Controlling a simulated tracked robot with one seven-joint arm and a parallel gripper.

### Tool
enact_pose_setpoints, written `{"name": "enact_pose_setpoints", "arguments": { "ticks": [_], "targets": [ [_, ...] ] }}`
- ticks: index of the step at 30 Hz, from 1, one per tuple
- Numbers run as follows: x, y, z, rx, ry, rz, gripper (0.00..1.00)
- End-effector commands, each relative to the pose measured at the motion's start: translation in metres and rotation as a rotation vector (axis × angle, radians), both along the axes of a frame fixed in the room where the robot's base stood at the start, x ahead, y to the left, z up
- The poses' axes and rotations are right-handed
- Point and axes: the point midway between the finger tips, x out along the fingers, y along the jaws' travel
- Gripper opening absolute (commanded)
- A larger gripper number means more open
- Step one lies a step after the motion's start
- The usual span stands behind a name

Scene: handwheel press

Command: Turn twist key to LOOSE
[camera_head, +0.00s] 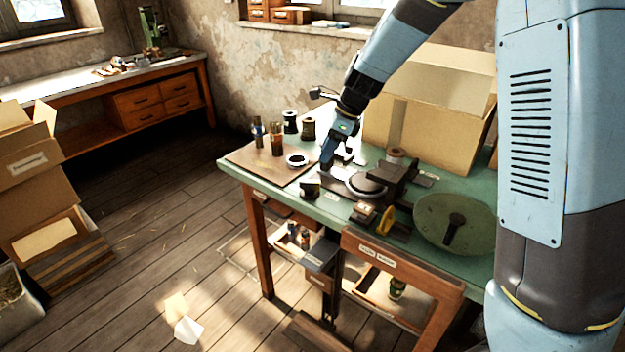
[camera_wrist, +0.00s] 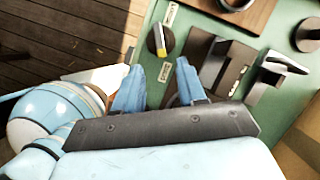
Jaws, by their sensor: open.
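The twist key (camera_wrist: 160,40) is a round dark knob near the table's front edge, with a grey bar that ends in yellow on the side toward my gripper. It also shows in the head view (camera_head: 310,188). A small pale label (camera_wrist: 170,15) lies on its far side and another label (camera_wrist: 165,73) on its near side; I cannot read either. My gripper (camera_wrist: 157,76) has its two blue fingers apart, with nothing between them. In the wrist view the knob appears just beyond the fingertips. In the head view my gripper (camera_head: 328,160) is above the table by the knob.
A wooden board (camera_head: 250,160) with jars lies left. A cardboard box (camera_head: 425,130) stands behind.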

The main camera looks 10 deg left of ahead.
Motion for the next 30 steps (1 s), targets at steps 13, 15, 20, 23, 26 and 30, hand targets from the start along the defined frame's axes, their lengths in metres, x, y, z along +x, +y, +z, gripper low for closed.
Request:
{"name": "enact_pose_setpoints", "arguments": {
  "ticks": [13, 15, 20, 23, 26, 30],
  "targets": [
    [-0.001, 0.03, -0.074, -0.002, 0.003, 0.003, 0.4],
    [-0.001, 0.033, -0.082, -0.002, 0.002, 0.003, 0.4],
    [0.0, 0.04, -0.097, -0.001, 0.001, 0.003, 0.4],
    [0.0, 0.041, -0.101, -0.001, 0.0, 0.002, 0.4],
    [0.0, 0.042, -0.103, -0.001, -0.001, 0.002, 0.4],
    [0.0, 0.042, -0.103, -0.001, -0.001, 0.002, 0.4]
  ]
}}
